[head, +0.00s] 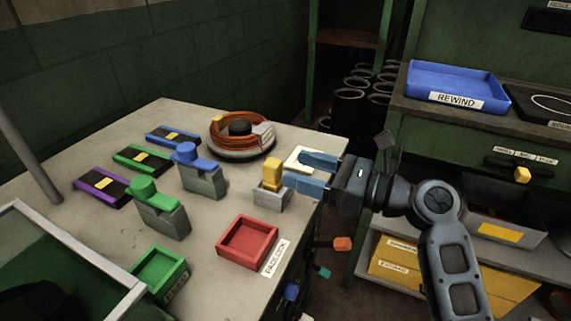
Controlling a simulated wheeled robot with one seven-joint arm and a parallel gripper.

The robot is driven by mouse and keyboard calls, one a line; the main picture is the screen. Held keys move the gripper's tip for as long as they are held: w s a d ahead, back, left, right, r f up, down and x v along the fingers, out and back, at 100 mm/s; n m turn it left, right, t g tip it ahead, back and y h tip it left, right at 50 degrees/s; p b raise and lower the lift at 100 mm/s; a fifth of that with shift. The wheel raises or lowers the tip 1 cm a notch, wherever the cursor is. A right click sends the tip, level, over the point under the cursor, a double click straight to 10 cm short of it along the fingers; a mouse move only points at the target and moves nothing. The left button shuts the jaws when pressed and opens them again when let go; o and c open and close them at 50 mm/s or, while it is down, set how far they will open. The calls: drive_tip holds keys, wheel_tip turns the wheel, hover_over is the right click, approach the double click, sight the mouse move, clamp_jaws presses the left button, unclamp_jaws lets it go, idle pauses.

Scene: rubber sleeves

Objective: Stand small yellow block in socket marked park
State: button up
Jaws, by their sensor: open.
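A small yellow block (272,172) stands upright in a light grey socket block (270,197) near the table's right edge. No lettering reading park is legible on that socket from here. My gripper (294,169) reaches in from the right with its two blue fingers apart. The nearer finger's tip is close beside the yellow block; I cannot tell whether it touches. Nothing shows between the fingers except a pale square plate (303,153) on the table behind, partly covered by the farther finger.
Green (160,212) and blue (200,176) pieces stand in grey blocks to the left. A red tray (247,240) and green tray (159,270) sit in front. A cable reel (240,135) stands behind. A blue REWIND tray (455,86) is on the right bench.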

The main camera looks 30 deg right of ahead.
drive_tip(key=v, duration=0.7)
drive_tip(key=shift+s, duration=0.1)
drive_tip(key=s+a+f+n+g+h, duration=0.1)
drive_tip(key=s+a+f+n+h, duration=0.3)
drive_tip(key=s+f+n+h, duration=0.9)
drive_tip(key=s+a+r+n+y, duration=0.1)
drive_tip(key=s+r+n, duration=0.2)
drive_tip(key=s+n, duration=0.5)
drive_tip(key=s+a+r+n+t+y, duration=0.1)
drive_tip(key=s+a+r+n, duration=0.1)
drive_tip(key=s+n, duration=0.5)
drive_tip(key=shift+s+a+r+n, duration=0.15)
drive_tip(key=shift+s+r+n, duration=0.3)
drive_tip(key=shift+s, duration=0.75)
